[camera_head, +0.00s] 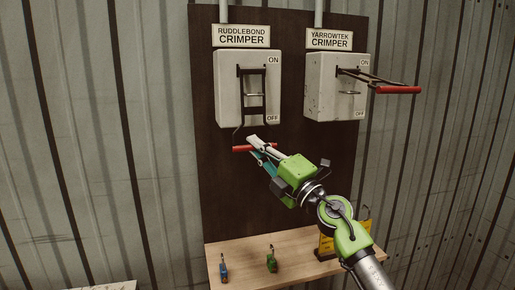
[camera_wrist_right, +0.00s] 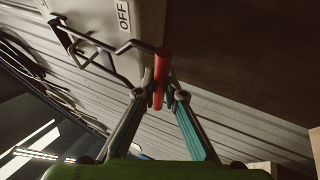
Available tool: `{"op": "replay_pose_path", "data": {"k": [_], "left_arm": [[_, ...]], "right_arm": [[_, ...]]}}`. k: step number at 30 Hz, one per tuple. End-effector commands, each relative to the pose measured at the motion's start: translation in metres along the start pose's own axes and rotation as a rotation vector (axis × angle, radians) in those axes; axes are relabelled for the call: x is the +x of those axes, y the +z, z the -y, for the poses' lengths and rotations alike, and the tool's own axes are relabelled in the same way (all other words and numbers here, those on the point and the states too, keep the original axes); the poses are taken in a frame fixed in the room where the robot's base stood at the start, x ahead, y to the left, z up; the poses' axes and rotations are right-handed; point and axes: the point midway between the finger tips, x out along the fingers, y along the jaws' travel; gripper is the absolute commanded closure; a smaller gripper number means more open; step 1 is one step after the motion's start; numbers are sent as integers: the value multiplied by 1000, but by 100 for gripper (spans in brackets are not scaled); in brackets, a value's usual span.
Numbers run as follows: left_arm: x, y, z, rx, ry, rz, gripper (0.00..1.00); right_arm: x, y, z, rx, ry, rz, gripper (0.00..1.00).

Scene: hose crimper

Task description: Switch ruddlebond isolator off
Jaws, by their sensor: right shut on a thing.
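The ruddlebond isolator (camera_head: 229,92) is a grey box on a dark board, under a "RUDDLEBOND CRIMPER" sign (camera_head: 241,36), marked ON at the top and OFF at the bottom. Its dark wire lever reaches down past the OFF end to a red handle (camera_head: 240,149) below the box. My right gripper (camera_head: 260,146) is shut on that handle. In the right wrist view the red handle (camera_wrist_right: 162,66) stands between the fingertips (camera_wrist_right: 159,90), with the OFF label (camera_wrist_right: 123,14) near. The fingers hide part of the handle in the head view. My left gripper is not in view.
The yarrowtek isolator (camera_head: 325,85) is to the right, its red handle (camera_head: 398,90) sticking out. A wooden shelf (camera_head: 245,262) below holds a blue padlock (camera_head: 224,270), a green padlock (camera_head: 271,262) and a yellow item (camera_head: 326,243) partly behind my arm.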

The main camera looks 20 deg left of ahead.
Motion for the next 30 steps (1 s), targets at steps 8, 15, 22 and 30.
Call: {"op": "replay_pose_path", "data": {"k": [8,15,22,30], "left_arm": [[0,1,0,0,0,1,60],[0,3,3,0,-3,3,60],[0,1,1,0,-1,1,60],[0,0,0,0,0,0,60]], "right_arm": [[0,0,2,1,-3,0,72],[-1,0,1,-1,-1,1,72],[-22,2,1,-6,-3,2,72],[-72,2,3,-5,-4,2,72]]}}
